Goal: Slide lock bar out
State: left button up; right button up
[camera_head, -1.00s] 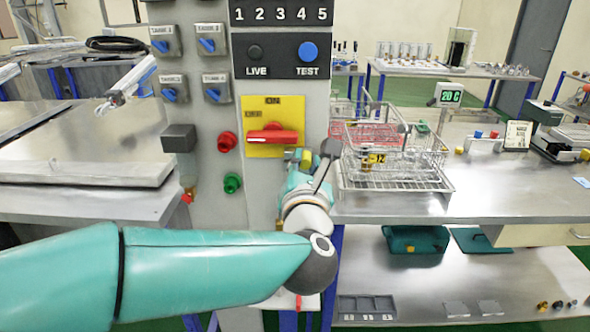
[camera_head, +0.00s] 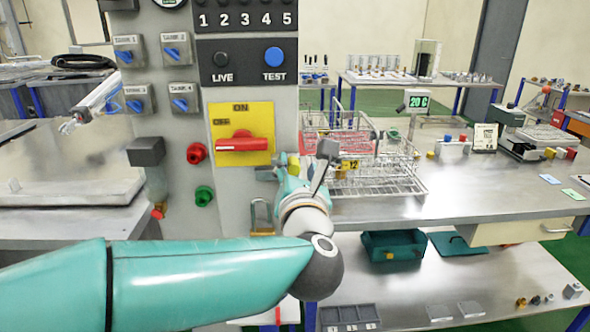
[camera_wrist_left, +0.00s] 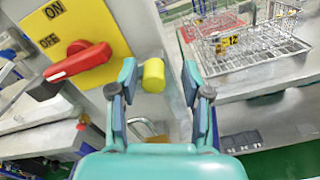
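The lock bar is hard to make out. A yellow cylindrical end (camera_wrist_left: 153,75), which may be part of it, sticks out from the grey panel side in the left wrist view. My left gripper (camera_wrist_left: 162,88) is open, with one finger on each side of this yellow end and a gap visible on the right. A second yellow piece (camera_wrist_left: 150,128) shows lower, partly behind the gripper body. My right gripper is in neither view.
The grey panel (camera_head: 225,195) carries a red handle (camera_head: 242,143) on a yellow plate, turned toward OFF. A padlock (camera_head: 262,215) hangs below. Wire baskets (camera_head: 375,175) stand on the metal bench (camera_head: 470,190) close right of the gripper.

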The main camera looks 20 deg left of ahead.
pick_arm(q)
jog(key=v, duration=1.2)
jog(key=w+d+f+m+h, duration=0.2)
jog(key=w+f+m, duration=0.4)
jog(key=f+m, duration=0.2)
notch_tip(320, 180, down, 25)
jog(key=w+a+m+g+h+p, duration=0.15)
jog(key=m+g+h, duration=0.4)
jog(key=m, duration=0.85)
jog(key=s+a+f+m+g+h+p, duration=0.1)
jog(key=s+f+m+g+h+p, duration=0.1)
jog(key=s+f+m+g, duration=0.9)
jog(key=s+f, duration=1)
jog(key=s, duration=0.2)
jog(key=shift+a+m+h, duration=0.25)
jog(key=shift+m+h, duration=0.05)
jog(key=shift+h, duration=0.05)
